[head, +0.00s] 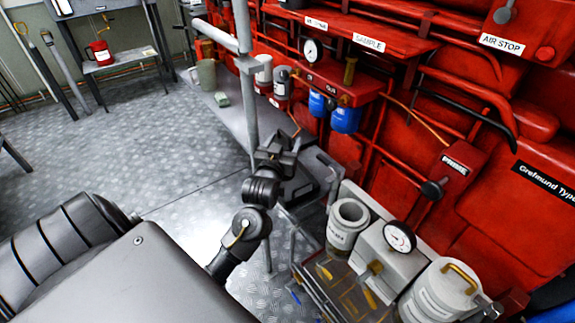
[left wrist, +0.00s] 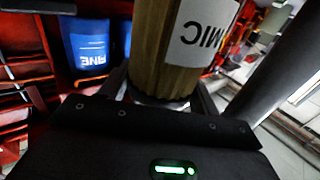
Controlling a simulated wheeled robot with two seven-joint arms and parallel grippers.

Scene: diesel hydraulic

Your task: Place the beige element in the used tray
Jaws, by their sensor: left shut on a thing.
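The beige element (left wrist: 165,50) is a ribbed tan cylinder with a white label, partly readable as "MIC", large in the left wrist view. My left gripper (left wrist: 163,98) is shut on its near end, with a finger on each side. In the head view my left gripper (head: 282,148) is above the grey bench beside the upright post; the element cannot be made out there. I cannot tell which container is the used tray, as no such label is readable. My right gripper is not in view.
A grey post (head: 246,90) stands close to my left gripper. Bowls and canisters (head: 281,84) stand on the bench. Blue filter bowls (head: 346,118) hang on the red engine. A wire-sided tray (head: 300,285), a white pot (head: 347,222) and a gauge (head: 399,237) are at lower right.

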